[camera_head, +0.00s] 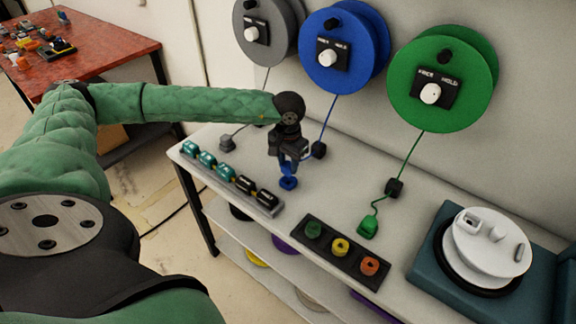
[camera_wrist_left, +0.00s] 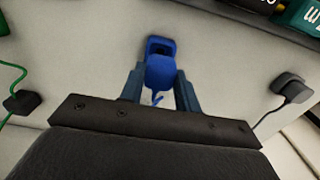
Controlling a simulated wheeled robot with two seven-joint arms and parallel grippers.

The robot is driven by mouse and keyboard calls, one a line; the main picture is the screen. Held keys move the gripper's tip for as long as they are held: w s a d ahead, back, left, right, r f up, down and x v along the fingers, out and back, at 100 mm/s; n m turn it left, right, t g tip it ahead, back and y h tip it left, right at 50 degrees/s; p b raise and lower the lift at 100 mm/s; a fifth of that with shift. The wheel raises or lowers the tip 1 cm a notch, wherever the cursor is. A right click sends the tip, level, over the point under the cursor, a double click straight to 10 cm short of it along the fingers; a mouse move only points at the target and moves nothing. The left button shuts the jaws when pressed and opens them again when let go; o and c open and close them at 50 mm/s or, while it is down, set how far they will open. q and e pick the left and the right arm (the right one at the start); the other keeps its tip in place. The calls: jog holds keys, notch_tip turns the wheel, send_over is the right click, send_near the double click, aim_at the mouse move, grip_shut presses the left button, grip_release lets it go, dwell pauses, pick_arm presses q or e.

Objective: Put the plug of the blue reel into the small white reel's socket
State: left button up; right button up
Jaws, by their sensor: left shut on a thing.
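The blue reel (camera_head: 366,42) hangs on the wall, and its blue cord runs down past a black block to the blue plug (camera_head: 288,183). My left gripper (camera_head: 290,168) points down over the bench and is shut on this plug. In the left wrist view the blue plug (camera_wrist_left: 160,70) sits between the two fingers (camera_wrist_left: 158,92). I cannot tell whether it touches the bench top. The small white reel (camera_head: 484,252) lies at the right end of the bench, well apart from the plug. Raised parts show on its top; its socket is hard to make out. My right gripper is not in view.
A green reel (camera_head: 435,100) and a grey reel (camera_head: 284,30) hang beside the blue one. A green plug (camera_head: 368,228) lies on the bench (camera_head: 330,195). A strip of labelled blocks (camera_head: 225,172) and a black tray with coloured rings (camera_head: 314,249) line the front edge.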

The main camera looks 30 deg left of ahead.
pick_arm(q)
notch_tip(320, 180, up, 19)
jog(key=p, duration=0.4)
jog(key=shift+r, duration=0.2)
dwell(1.8)
jog(key=shift+d, duration=0.1)
jog(key=w+d+b, duration=0.1)
jog(key=d+b, duration=0.6)
jog(key=d, duration=1.4)
jog(key=shift+d, duration=0.4)
jog(key=shift+w, duration=0.1)
